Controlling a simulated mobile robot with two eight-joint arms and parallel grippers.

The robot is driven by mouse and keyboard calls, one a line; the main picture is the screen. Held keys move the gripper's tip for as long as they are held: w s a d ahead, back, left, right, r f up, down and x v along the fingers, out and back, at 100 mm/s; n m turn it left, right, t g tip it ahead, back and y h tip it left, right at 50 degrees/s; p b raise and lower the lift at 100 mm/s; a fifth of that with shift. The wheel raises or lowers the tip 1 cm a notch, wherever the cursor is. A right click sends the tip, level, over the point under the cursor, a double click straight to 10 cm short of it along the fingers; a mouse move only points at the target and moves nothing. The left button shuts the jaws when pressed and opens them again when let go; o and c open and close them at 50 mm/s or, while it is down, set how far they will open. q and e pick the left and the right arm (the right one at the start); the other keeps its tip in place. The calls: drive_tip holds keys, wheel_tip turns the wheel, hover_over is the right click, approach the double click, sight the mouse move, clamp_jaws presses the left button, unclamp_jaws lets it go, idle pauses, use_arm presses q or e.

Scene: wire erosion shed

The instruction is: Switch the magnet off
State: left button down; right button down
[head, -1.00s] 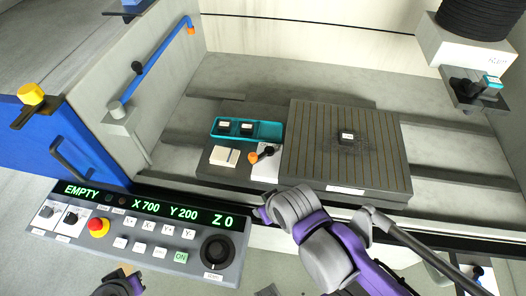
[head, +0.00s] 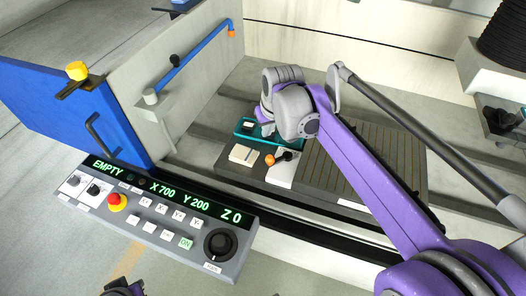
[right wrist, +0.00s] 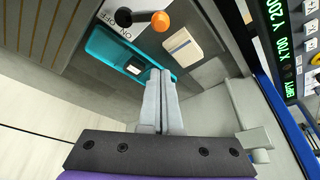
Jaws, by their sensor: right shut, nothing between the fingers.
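The magnet chuck (head: 405,160) is a dark striped plate in the machine bed, partly covered by my right arm in the head view. At its left is a white switch plate (head: 283,173) with a black lever (head: 284,156) ending in an orange knob (head: 269,160). The right wrist view shows the orange knob (right wrist: 161,21) at the top, with ON and OFF lettering on the plate; I cannot tell which word the lever marks. My right gripper (right wrist: 160,74) is shut and empty, its fingertips apart from the knob and over the teal tray's edge.
A teal tray (right wrist: 103,44) holding small dark blocks lies beside the switch, with a cream block (head: 243,155) near it. The control panel (head: 137,223) reads EMPTY. A grey wall with a blue rail (head: 193,54) and a blue door (head: 50,110) stand at the left.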

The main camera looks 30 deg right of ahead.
sight(279, 157)
drive_tip(key=shift+w+d+r, duration=0.15)
drive_tip(key=shift+w+d, duration=0.1)
drive_tip(key=shift+w, duration=0.35)
drive_tip(key=x, duration=1)
drive_tip(key=shift+s+b, duration=0.1)
drive_tip(key=shift+b, duration=0.25)
drive_tip(key=s, duration=0.3)
drive_tip(key=shift+s+a+p, duration=0.1)
drive_tip(key=shift+a+p, duration=0.15)
drive_tip(key=shift+p, duration=0.05)
drive_tip(key=shift+s, duration=0.35)
